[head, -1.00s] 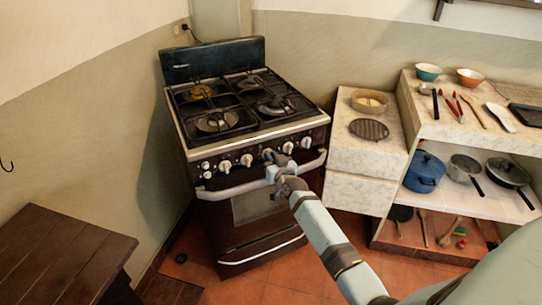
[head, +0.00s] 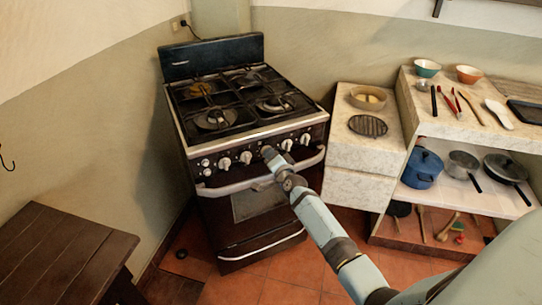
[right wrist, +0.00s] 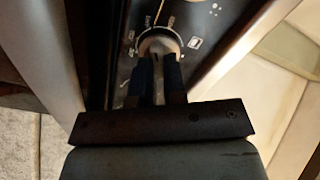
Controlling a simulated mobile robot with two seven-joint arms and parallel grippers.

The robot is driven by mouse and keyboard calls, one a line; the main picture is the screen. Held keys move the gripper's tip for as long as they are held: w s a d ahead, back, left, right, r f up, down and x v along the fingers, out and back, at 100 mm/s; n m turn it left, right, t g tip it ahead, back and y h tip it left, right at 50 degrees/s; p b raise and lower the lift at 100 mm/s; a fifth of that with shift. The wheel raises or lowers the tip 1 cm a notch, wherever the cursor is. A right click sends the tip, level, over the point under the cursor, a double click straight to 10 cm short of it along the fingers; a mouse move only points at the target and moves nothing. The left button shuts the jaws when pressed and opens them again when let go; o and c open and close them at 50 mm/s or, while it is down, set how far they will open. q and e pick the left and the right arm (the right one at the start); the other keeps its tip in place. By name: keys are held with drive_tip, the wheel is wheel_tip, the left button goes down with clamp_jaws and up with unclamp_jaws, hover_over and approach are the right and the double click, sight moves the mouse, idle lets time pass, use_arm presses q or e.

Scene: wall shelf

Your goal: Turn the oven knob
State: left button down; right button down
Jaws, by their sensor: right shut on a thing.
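The black oven (head: 262,205) stands against the wall, with a row of white knobs on its front panel. Several knobs show in the head view, such as one left of my gripper (head: 246,157) and one to its right (head: 286,145). My right gripper (head: 267,153) reaches the panel between these two and hides the knob it holds. In the right wrist view, that oven knob (right wrist: 158,42) sits between the two dark fingers of the gripper (right wrist: 159,65), which is shut on it. Printed marks surround the knob. My left gripper is not in view.
The oven door handle (head: 235,187) runs just below the knobs, close under my right wrist. A stone counter (head: 362,150) and a shelf unit with pans (head: 445,127) stand to the right. A dark wooden table (head: 65,255) is at the lower left.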

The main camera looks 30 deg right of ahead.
drive_tip(key=m, duration=0.8)
drive_tip(key=m+p, duration=0.1)
drive_tip(key=m, duration=1.5)
drive_tip(key=shift+a+f, duration=0.15)
drive_tip(key=shift+f, duration=0.1)
idle(0.3)
drive_tip(key=c, duration=1.2)
unclamp_jaws()
drive_tip(key=shift+f, duration=0.1)
